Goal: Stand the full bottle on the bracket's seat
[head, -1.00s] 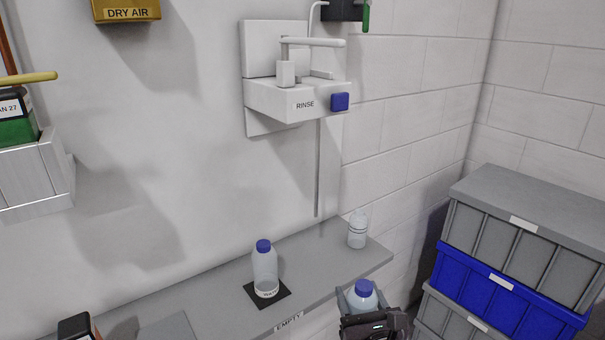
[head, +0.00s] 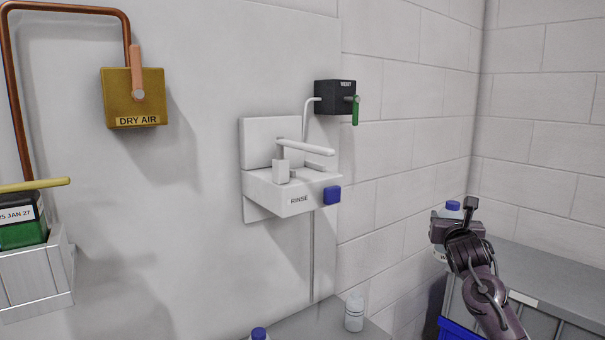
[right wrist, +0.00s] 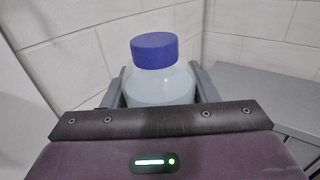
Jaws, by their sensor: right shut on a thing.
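The full bottle, with a blue cap (head: 453,206) and clear body, is held upright in my right gripper (head: 449,228). The right wrist view shows the bottle (right wrist: 160,88) between the two grey fingers, filled with pale liquid. The white wall bracket labelled RINSE (head: 270,193) hangs left of the gripper, well apart from it. The bottle's lower part is mostly hidden by my gripper. My left gripper is not in view.
A black VENT box (head: 335,95) with a green lever is up right of the bracket. A DRY AIR box (head: 135,97) is at left. Below, a grey shelf (head: 290,325) carries a small white bottle (head: 354,313) and a blue-capped bottle (head: 259,334).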

